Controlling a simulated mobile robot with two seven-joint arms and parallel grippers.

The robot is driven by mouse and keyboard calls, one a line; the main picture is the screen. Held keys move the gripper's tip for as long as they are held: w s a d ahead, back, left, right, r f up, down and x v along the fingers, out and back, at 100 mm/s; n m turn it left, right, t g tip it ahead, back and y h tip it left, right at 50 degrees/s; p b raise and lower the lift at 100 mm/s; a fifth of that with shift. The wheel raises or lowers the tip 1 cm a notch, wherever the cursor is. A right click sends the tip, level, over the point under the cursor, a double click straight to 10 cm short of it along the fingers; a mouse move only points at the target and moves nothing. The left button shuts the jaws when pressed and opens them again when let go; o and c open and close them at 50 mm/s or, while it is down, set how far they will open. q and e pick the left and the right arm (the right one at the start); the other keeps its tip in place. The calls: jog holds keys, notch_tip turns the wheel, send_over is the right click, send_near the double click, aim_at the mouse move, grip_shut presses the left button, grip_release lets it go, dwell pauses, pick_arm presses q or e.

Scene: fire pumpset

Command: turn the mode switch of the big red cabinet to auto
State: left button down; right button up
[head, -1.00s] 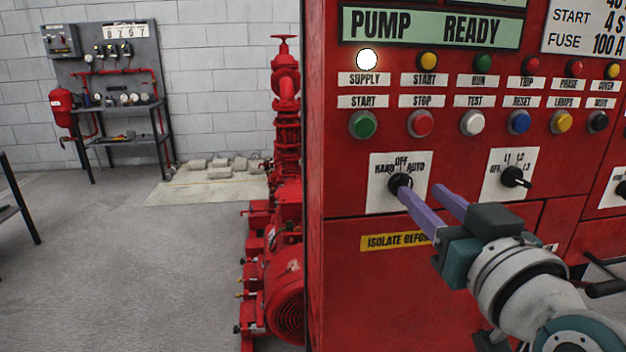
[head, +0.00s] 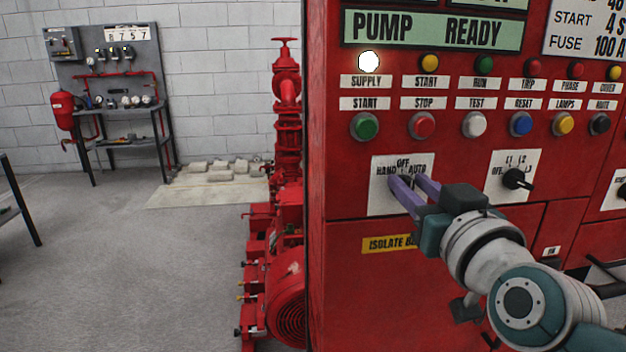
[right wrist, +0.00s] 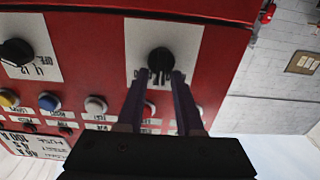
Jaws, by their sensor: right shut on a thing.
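The big red cabinet (head: 350,285) fills the right of the head view. Its mode switch is a black knob (right wrist: 160,57) on a white plate (head: 381,203) marked HAND, OFF and AUTO. My right gripper (head: 406,179) is at this plate, its two purple fingers on either side of the knob and shut on it. In the right wrist view the fingertips (right wrist: 160,78) reach the knob's lower part. The fingers hide most of the knob in the head view, so I cannot tell where its pointer stands. My left gripper is out of view.
A second black selector switch (head: 515,179) sits just right of the mode switch. A row of coloured push buttons, including a green one (head: 365,125), runs above. A red pump (head: 287,290) stands left of the cabinet. Open grey floor (head: 150,260) lies further left.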

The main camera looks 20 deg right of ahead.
jog(key=shift+d+m, duration=0.1)
jog(key=shift+m, duration=0.3)
grip_shut()
jog(key=m, duration=0.1)
jog(key=m+p, duration=0.1)
jog(key=m, duration=0.1)
jog(key=shift+d+m, duration=0.2)
jog(key=shift+m, duration=0.1)
jog(key=m, duration=0.4)
jog(key=shift+s+d+f, duration=0.15)
jog(key=shift+d+f, duration=0.05)
jog(key=shift+f, duration=0.05)
jog(key=shift+m, duration=0.3)
jog(key=o, duration=0.6)
grip_release()
jog(key=shift+o, duration=0.2)
